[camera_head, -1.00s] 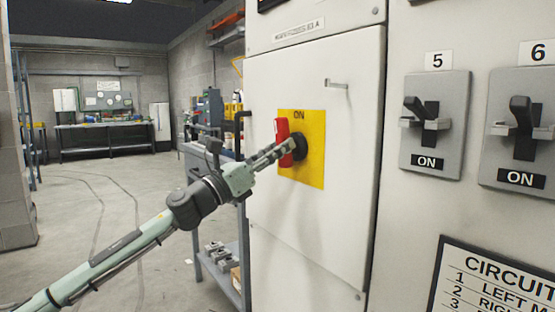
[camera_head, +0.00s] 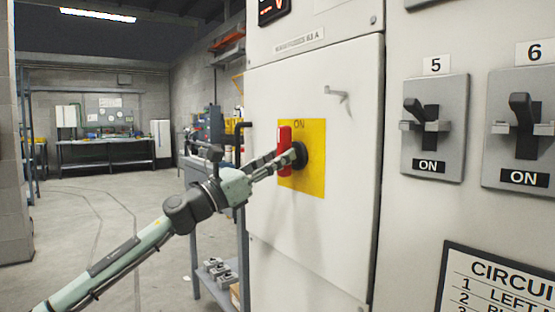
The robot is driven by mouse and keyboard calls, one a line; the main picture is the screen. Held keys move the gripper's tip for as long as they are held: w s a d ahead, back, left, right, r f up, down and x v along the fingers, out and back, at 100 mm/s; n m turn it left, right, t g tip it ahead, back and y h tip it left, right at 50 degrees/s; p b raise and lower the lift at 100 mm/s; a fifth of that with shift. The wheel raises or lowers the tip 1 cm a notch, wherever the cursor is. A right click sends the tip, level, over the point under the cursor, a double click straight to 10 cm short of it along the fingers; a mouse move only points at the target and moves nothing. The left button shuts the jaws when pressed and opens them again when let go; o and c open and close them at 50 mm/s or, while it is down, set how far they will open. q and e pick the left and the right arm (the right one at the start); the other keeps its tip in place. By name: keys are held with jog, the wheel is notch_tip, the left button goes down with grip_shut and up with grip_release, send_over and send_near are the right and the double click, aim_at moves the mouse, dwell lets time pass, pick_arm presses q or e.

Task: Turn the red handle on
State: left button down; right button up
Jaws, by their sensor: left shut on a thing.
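The red handle (camera_head: 284,138) stands upright on a yellow plate (camera_head: 314,178) on the white cabinet door. A black round base shows behind and right of it. The word ON is printed at the top of the plate, just above the handle. My left gripper (camera_head: 292,158) reaches in from the lower left and is shut on the red handle, its fingers covering part of the handle's lower half. My right gripper is not in view.
Switches 5 (camera_head: 428,125) and 6 (camera_head: 524,125) on the right are marked ON. A small metal door latch (camera_head: 337,94) sticks out above the plate. A grey shelf cart (camera_head: 218,270) stands left of the cabinet. The floor at left is clear.

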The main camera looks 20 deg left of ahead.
pick_arm(q)
jog(key=c, duration=1.3)
grip_release()
jog(key=shift+r, duration=0.1)
jog(key=v, duration=1.2)
